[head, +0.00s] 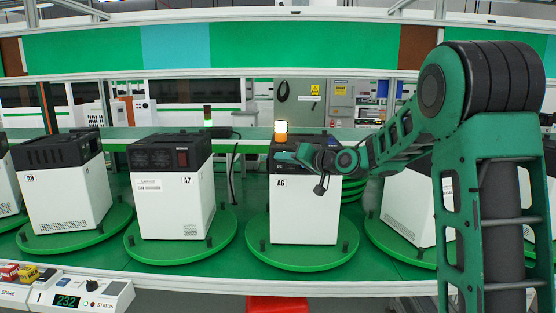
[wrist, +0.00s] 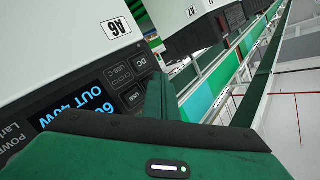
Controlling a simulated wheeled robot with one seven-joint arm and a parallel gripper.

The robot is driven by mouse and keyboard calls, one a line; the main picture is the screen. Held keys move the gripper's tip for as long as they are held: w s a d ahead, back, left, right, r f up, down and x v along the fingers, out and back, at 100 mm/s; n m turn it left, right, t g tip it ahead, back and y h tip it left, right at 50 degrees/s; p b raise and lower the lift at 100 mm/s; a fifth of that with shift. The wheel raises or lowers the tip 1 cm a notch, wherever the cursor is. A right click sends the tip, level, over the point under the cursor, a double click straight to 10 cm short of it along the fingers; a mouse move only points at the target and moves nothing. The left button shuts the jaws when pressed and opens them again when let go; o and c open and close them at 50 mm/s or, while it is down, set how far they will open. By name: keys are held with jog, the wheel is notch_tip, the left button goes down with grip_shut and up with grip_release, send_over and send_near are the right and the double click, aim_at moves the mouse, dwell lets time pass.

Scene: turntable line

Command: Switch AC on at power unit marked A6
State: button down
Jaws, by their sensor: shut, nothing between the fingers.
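The power unit marked A6 (head: 304,218) is a white box with a dark top, upright on a round green turntable (head: 258,257). Its A6 label also shows in the wrist view (wrist: 118,27), turned over. The wrist view shows its dark control panel (wrist: 75,85) with a lit blue display (wrist: 78,108) reading OUT and a wattage, and buttons marked DC (wrist: 140,62) and USB-C. I cannot read an AC button; part of the panel is hidden behind my gripper. My gripper (head: 280,156) is shut and empty at the top of A6, close to the panel. Contact cannot be told.
Units A7 (head: 170,205) and A9 (head: 68,195) stand on turntables to the left. Another white unit (head: 405,205) stands to the right, partly behind my arm. A lit orange-white beacon (head: 281,131) shows behind A6. A status panel (head: 80,296) is at the front left.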

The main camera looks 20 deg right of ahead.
jog(key=shift+s+a, duration=0.2)
jog(key=shift+s, duration=0.5)
jog(key=s, duration=0.1)
jog(key=s+a, duration=0.1)
jog(key=s, duration=0.2)
jog(key=shift+s+a, duration=0.3)
jog(key=shift+s, duration=0.1)
dwell(0.6)
